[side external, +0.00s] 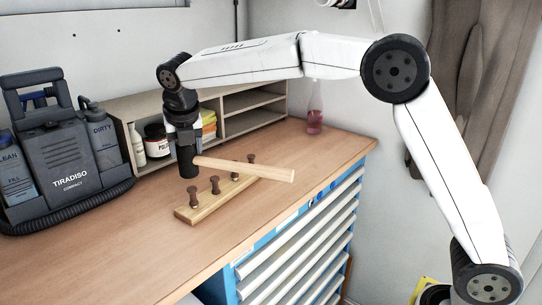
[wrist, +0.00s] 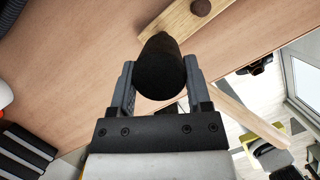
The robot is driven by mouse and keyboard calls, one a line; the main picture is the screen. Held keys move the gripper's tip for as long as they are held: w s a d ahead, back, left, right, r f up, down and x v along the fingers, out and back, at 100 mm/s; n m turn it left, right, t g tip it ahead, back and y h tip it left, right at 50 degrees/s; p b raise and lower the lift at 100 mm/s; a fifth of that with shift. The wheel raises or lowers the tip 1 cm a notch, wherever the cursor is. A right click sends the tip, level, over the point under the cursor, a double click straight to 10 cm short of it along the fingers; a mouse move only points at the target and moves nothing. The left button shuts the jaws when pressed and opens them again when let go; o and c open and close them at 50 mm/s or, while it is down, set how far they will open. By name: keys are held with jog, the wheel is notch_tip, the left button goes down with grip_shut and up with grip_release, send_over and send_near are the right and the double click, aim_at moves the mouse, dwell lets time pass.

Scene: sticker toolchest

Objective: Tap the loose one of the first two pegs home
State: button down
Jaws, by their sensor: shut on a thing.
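My gripper (side external: 183,138) is shut on a mallet by its black cylindrical head (side external: 187,162). The head is upright between the two fingers in the wrist view (wrist: 160,75). The pale wooden handle (side external: 250,170) sticks out to the right, above the peg board. The wooden peg board (side external: 205,211) lies on the bench with a row of dark brown pegs. The nearest peg (side external: 192,196) and the second peg (side external: 215,185) stand upright; which is loose I cannot tell. The mallet head appears above and apart from them. The handle partly covers the farther pegs.
A dark TIRADISO machine (side external: 70,160) stands at the left. A wooden shelf unit (side external: 255,99) with jars lies behind the board, and a pink flask (side external: 314,121) stands at the back right. The bench (side external: 120,245) is clear in front, above blue drawers (side external: 300,240).

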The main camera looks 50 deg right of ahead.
aim_at(189, 168)
notch_tip(189, 168, down, 5)
jog(key=shift+r, duration=2.1)
